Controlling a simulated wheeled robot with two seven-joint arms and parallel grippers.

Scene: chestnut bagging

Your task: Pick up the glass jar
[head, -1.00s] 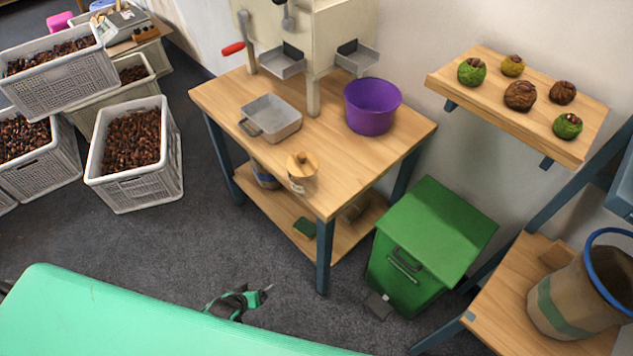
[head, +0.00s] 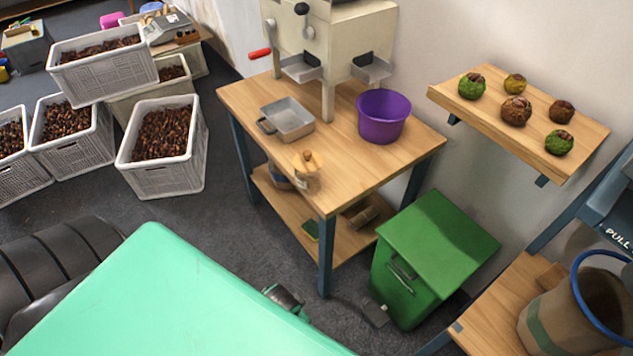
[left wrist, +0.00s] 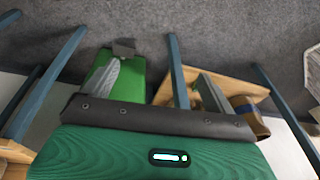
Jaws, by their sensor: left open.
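The glass jar (head: 307,181) stands upright on the wooden worktable (head: 375,165), near its front edge, with a round wooden lid with a knob on top. My left gripper (left wrist: 158,82) shows in the left wrist view as two grey fingers spread apart, with nothing between them. In the head view only a small dark and green part of my arm shows, low in front of the table and well below the jar; its fingers are hidden. I cannot make out the jar in the left wrist view. My right gripper is not in view.
A metal tray (head: 288,119) and purple bucket (head: 382,117) stand behind the jar, below a cream machine (head: 345,45). A green bin (head: 436,250) stands right of the table. Crates of chestnuts (head: 160,175) stand at left. A wall shelf (head: 470,117) holds several husks.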

